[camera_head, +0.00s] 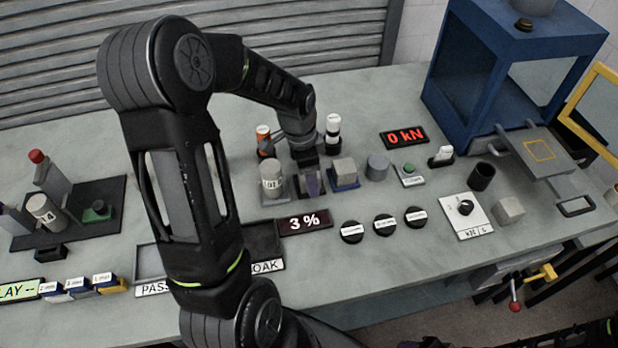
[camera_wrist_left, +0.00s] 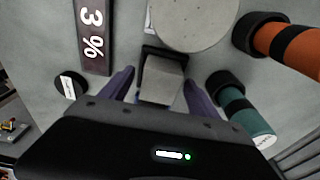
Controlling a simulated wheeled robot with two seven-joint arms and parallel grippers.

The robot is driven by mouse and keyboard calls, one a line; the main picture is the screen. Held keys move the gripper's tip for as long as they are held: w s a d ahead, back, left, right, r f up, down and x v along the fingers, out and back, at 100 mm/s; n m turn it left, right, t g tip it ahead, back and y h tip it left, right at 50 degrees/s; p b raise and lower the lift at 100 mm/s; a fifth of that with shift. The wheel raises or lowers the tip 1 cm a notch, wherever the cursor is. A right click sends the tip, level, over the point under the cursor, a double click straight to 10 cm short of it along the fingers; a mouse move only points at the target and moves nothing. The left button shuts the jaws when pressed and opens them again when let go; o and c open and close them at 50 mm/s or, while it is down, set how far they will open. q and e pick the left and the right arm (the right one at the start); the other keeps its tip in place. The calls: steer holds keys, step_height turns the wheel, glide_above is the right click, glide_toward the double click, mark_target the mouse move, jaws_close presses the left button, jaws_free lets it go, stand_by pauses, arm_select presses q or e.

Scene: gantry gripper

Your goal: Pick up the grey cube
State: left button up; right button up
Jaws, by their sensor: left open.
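A grey cube (camera_head: 344,172) sits on a small blue base near the middle of the table in the head view. A second grey cube (camera_head: 509,210) lies farther right on the bare table. I cannot tell which head-view thing this block is. Contact with the fingers is not clear. My right gripper is out of view.
A light cylinder (camera_head: 272,180) stands left of the gripper. Orange (camera_head: 264,139) and white-topped (camera_head: 333,130) bottles stand behind it. The 3 % display (camera_head: 304,222) and black discs (camera_head: 385,225) lie in front. A blue press frame (camera_head: 450,105) stands at back right.

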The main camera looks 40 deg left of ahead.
arm_select(q)
jaws_close()
stand_by(0.7)
